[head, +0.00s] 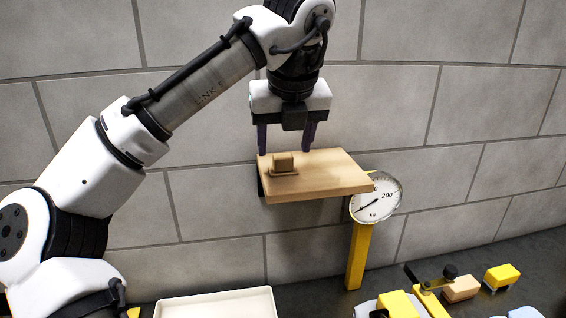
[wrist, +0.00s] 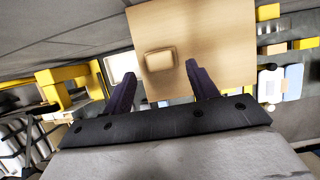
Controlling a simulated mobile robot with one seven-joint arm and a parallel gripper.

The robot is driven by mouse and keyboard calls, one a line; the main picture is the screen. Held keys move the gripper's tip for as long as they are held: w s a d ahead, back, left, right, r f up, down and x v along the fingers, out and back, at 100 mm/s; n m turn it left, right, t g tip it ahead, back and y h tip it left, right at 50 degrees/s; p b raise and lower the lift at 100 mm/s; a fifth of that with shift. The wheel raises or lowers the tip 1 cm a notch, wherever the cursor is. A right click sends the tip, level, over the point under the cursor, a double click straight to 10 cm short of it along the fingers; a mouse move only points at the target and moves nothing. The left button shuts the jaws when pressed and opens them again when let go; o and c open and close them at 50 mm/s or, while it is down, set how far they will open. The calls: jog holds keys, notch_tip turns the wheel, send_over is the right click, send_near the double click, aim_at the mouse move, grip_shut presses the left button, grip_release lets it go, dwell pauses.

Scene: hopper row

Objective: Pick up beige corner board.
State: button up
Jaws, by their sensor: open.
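The beige corner board (head: 284,162) is a small tan block with a flat base, resting on a light wooden shelf (head: 325,180) fixed at the wall. It also shows in the wrist view (wrist: 159,60), near the shelf's left edge. My gripper (head: 286,151) points down just above and behind the board, with its two dark fingers apart and nothing between them. In the wrist view, the fingers (wrist: 162,78) spread to either side of the board's column, with the board beyond their tips. Whether the fingertips reach below the board's top is hard to tell.
A round dial gauge (head: 376,197) stands on a yellow post (head: 359,256) close to the shelf's right front corner. A cream tray (head: 216,303) lies below at the front. Several yellow and tan blocks (head: 461,288) sit at the lower right. The grey block wall is close behind the shelf.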

aim_at(284, 156)
jog(key=shift+p+x, duration=0.45)
jog(key=shift+x, duration=1.45)
jog(key=c, duration=1)
jog(key=shift+d, duration=0.1)
jog(key=shift+c, duration=0.3)
jog(key=shift+r, duration=0.15)
notch_tip(284, 156, up, 10)
jog(key=shift+b, duration=0.35)
